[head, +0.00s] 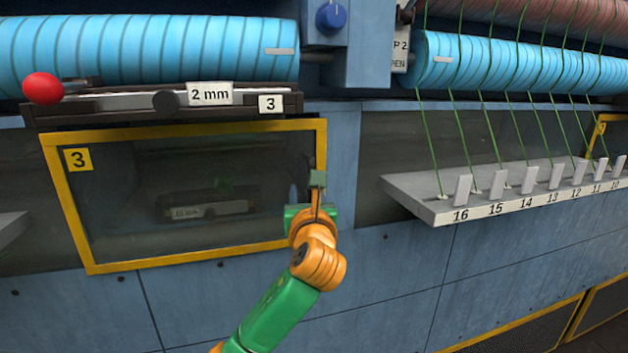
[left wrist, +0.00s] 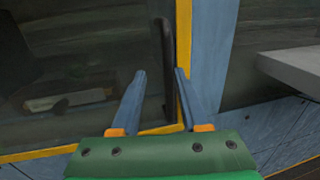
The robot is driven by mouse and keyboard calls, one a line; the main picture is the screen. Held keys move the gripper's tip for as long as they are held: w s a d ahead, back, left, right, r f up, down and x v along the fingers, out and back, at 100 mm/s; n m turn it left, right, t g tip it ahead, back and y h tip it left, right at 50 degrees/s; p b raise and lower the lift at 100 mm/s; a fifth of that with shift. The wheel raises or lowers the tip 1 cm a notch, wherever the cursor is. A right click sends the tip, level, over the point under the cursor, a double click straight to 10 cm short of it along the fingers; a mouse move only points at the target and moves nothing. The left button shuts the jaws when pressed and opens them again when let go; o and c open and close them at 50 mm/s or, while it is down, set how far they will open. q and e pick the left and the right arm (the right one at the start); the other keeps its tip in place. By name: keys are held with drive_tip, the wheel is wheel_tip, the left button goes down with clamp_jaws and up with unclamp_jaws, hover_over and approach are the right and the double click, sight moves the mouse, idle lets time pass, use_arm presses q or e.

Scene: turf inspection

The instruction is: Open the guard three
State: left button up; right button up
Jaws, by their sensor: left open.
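Guard three is a clear panel in a yellow frame (head: 180,263) with a yellow "3" label at its upper left; it looks closed. Its right frame edge also shows in the left wrist view (left wrist: 184,50). A dark upright handle (left wrist: 167,60) sits just inside that edge. My left gripper (head: 317,182) is at the right side of the guard and partly covers the handle there. In the left wrist view the left gripper (left wrist: 160,73) is open, with one finger on each side of the handle; I cannot tell its depth or any contact. My right gripper is not in view.
Above the guard is a dark rail with a red knob (head: 43,88) and a "2 mm" plate (head: 209,94). A blue ribbed roller (head: 150,48) lies higher. To the right, a grey numbered shelf (head: 410,192) with green strands sticks out from the wall.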

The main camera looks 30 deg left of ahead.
use_arm(q)
drive_tip(key=shift+x, duration=0.9)
drive_tip(key=shift+w+d+f, duration=0.2)
drive_tip(key=shift+w+d, duration=0.25)
drive_tip(key=shift+w, duration=0.1)
drive_tip(key=shift+s+a, duration=0.1)
drive_tip(key=shift+s, duration=0.05)
clamp_jaws()
